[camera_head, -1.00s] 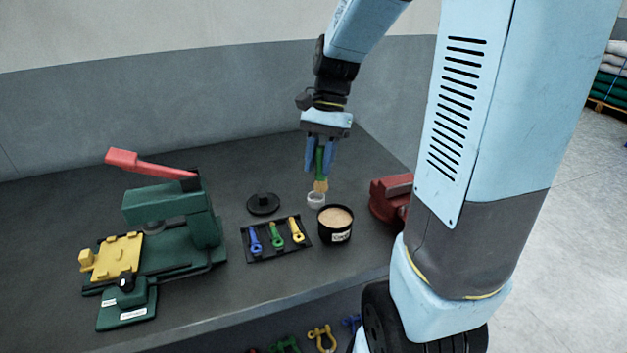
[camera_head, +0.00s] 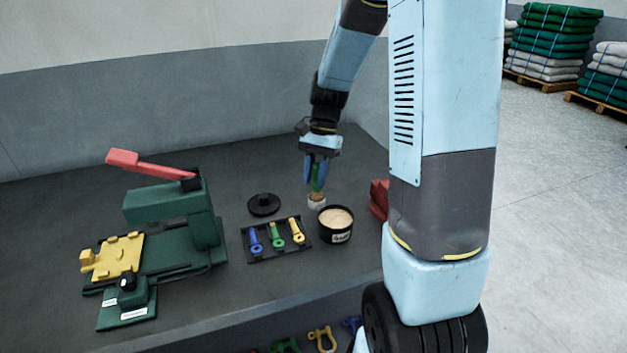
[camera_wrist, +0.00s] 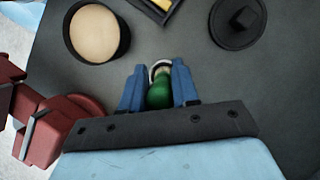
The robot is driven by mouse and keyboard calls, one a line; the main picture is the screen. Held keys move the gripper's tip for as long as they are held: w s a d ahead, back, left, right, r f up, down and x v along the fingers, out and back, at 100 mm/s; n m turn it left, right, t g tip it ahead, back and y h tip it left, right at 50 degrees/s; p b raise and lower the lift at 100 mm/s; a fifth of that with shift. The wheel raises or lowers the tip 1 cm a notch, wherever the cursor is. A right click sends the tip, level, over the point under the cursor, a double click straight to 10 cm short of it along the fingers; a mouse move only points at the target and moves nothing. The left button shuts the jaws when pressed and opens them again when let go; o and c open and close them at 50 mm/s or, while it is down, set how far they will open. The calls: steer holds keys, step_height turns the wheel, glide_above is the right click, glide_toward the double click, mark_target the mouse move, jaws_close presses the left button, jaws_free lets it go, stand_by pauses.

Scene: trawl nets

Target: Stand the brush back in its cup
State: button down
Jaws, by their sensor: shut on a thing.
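The brush (camera_head: 315,180) has a green handle and a tan bristle end that points down. My gripper (camera_head: 316,179) is shut on its handle and holds it roughly upright. The small pale cup (camera_head: 317,203) stands on the bench right under the brush. The bristle end appears at the cup's mouth, and I cannot tell how deep it is inside. In the wrist view the green handle end (camera_wrist: 159,93) is between the blue fingers, and part of the cup's pale rim (camera_wrist: 158,66) shows behind it. The fingers and handle hide most of the cup.
A black tub of tan paste (camera_head: 335,224) stands close to the cup, front right. A red vise (camera_head: 378,198) is at right. A green press (camera_head: 170,225) stands further left.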

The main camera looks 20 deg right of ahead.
steer(key=shift+f, duration=0.75)
steer(key=c, duration=0.8)
jaws_free()
steer(key=shift+f, duration=0.1)
steer(key=v, duration=1.2)
steer(key=shift+s+a+r+n+t+h, duration=0.55)
steer(key=shift+s+r+n+t, duration=1)
steer(key=shift+s, duration=2.15)
steer(key=shift+s+a+r+n+t+h, duration=0.5)
steer(key=shift+s+r+n+t, duration=1.1)
steer(key=shift+s, duration=2.05)
steer(key=shift+s+a+r+n+t+h, duration=0.55)
steer(key=shift+s+r+n+t, duration=0.95)
steer(key=shift+s, duration=2.2)
